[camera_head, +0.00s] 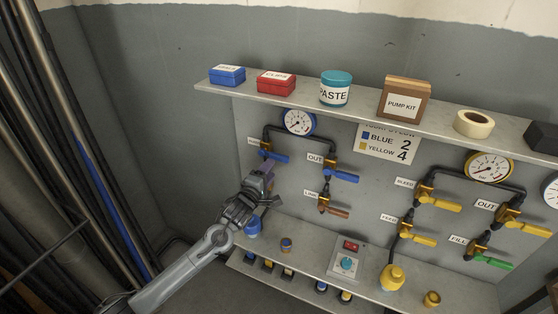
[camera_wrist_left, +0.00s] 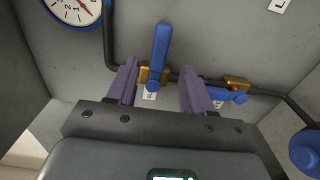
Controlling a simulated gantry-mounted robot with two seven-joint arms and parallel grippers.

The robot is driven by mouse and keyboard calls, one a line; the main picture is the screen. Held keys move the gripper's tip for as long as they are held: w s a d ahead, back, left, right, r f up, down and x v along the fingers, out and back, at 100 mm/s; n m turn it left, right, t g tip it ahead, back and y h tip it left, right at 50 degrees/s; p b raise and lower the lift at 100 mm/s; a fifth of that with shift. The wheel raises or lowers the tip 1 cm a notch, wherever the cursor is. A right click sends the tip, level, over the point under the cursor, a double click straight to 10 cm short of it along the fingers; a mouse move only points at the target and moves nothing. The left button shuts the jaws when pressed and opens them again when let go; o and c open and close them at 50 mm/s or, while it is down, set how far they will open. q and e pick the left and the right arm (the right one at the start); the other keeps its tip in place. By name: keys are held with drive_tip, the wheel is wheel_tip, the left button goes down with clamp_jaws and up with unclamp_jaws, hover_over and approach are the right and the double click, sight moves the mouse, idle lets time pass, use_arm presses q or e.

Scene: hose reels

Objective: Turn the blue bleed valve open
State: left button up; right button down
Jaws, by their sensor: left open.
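The blue bleed valve is the upper-left valve on the blue-gauge side, with a brass body and a blue lever (camera_head: 275,157) sticking out to the right. Its label is too small to read. In the left wrist view the same blue lever (camera_wrist_left: 161,48) shows between my fingers, extending away from its brass body (camera_wrist_left: 152,76). My left gripper (camera_head: 265,170) is just below the valve in the head view. In the wrist view its two purple fingers (camera_wrist_left: 157,88) are open, one on each side of the valve, with visible gaps to the lever. My right gripper is not in view.
A second blue-handled valve (camera_wrist_left: 228,94) sits close beside the right finger, and a dark pipe joins the two. The OUT valve (camera_head: 342,176) and a brown-handled valve (camera_head: 337,212) are to the right. A blue gauge (camera_head: 298,121) is above, below a shelf (camera_head: 360,107) with boxes.

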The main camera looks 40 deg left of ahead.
sight(278, 159)
use_arm(q)
drive_tip(key=x, duration=0.8)
drive_tip(key=shift+w+a+b, duration=0.1)
drive_tip(key=shift+w+b, duration=0.15)
drive_tip(key=shift+b, duration=0.05)
drive_tip(key=shift+c, duration=0.3)
clamp_jaws()
